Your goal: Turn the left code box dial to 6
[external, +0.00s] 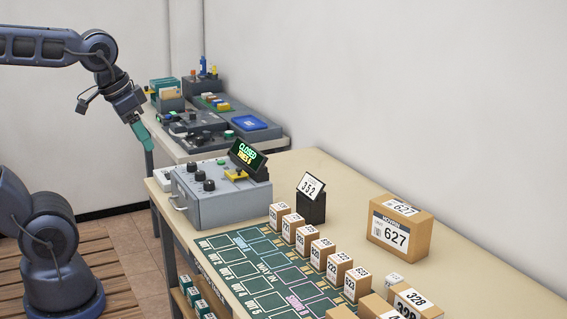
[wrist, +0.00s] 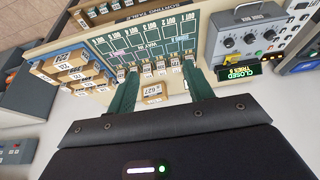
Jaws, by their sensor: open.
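The grey code box (external: 222,207) stands at the far end of the long table, with three black dials in a row on its sloped top. The end dials are the far one (external: 185,166) and the near one (external: 209,185); their numbers are too small to read. A tilted display (external: 248,154) on it shows CLOSED and a tries line. My gripper (external: 141,134) is open and empty, pointing down in the air beyond and left of the box, apart from it. In the wrist view the code box (wrist: 238,62) is upside down at upper right, outside my fingers (wrist: 162,65).
A green mat (external: 258,272) and several numbered parcels (external: 304,240) lie on the near table. A large parcel 627 (external: 401,228) stands near the wall. The table's right side has free room.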

